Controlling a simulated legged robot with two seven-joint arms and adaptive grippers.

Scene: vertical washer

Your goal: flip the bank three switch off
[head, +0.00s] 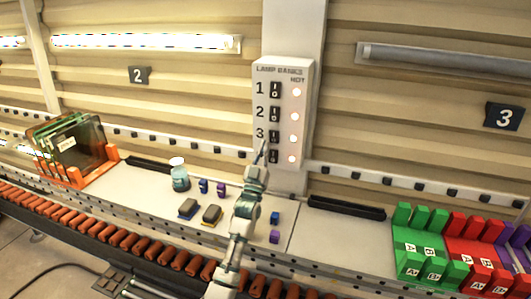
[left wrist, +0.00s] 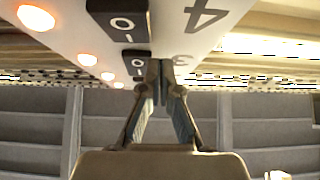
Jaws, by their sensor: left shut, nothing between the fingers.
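The white lamp banks panel (head: 283,75) is on a post and has a column of black rocker switches, numbers on their left and glowing indicator lights on their right. The bank three switch (head: 274,136) is partly visible beside my left gripper (head: 262,150); its light (head: 294,139) glows. In the left wrist view, my left gripper (left wrist: 160,70) is shut and empty, with its tips close to the bank three switch (left wrist: 137,64). I cannot tell whether they touch it. The bank four switch (left wrist: 120,20) is nearer the camera. My right gripper is not in view.
Below the panel is a bench with a beaker (head: 180,180), small blue and purple pieces, and coloured racks (head: 420,240) at right. An orange rack (head: 75,175) stands at left. One wall lamp (head: 145,42) is lit; the right one (head: 440,58) looks unlit.

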